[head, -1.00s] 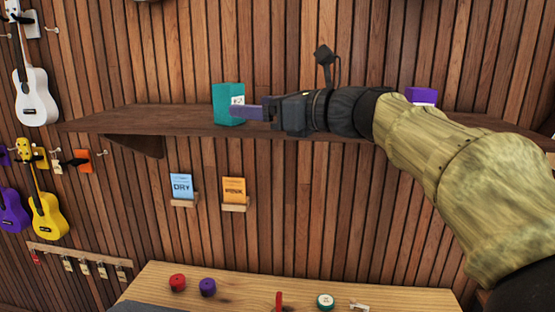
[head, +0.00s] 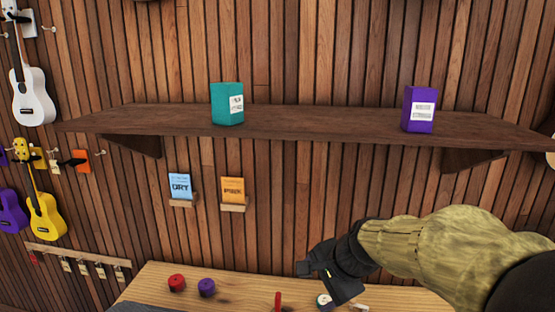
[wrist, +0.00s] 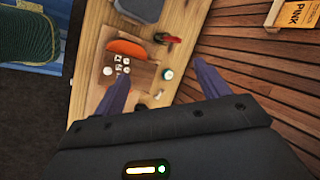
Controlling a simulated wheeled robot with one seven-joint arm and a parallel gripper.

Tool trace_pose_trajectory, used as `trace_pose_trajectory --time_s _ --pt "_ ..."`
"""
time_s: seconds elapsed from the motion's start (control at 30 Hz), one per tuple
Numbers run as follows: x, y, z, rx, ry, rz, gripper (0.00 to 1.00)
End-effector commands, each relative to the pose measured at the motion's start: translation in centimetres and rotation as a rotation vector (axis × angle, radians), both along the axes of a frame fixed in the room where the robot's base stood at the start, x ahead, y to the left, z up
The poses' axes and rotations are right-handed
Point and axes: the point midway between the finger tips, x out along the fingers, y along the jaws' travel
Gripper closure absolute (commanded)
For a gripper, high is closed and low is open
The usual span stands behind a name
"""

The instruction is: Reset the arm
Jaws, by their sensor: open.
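My gripper (head: 318,274) is at the lower right of the head view, low in front of the wooden table (head: 240,280) and below the shelf. In the wrist view my gripper (wrist: 162,85) shows two purple fingers spread apart with nothing between them touching. It is open and empty. In the head view the fingertips are hard to make out. The teal box (head: 227,104) stands upright on the left part of the shelf (head: 320,122), and the purple box (head: 419,110) stands upright on its right part. My gripper is apart from both.
The table holds a red round item (head: 176,283), a purple one (head: 207,287) and a green-and-white one (wrist: 167,74). A blue card (head: 181,186) and an orange card (head: 233,189) sit on small wall ledges. Ukuleles (head: 34,92) hang at the left. The space before the shelf is clear.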

Motion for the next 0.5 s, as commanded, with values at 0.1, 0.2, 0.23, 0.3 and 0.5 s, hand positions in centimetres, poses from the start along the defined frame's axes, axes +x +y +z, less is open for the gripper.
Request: trace_pose_trajectory --time_s 0.1,0.2,0.23,0.3,0.5 --pt "-3.9 -2.7 -5.1 -0.252 0.011 0.265 0.26" --pt "-7.2 -4.7 -8.5 -0.436 0.019 0.526 0.26" --pt "-8.0 -5.2 -9.3 -0.48 0.021 0.601 0.26" --pt "-9.8 -6.0 -10.7 -0.56 0.023 0.756 0.26" --pt "-11.7 -6.8 -12.2 -0.642 0.022 0.944 0.26"
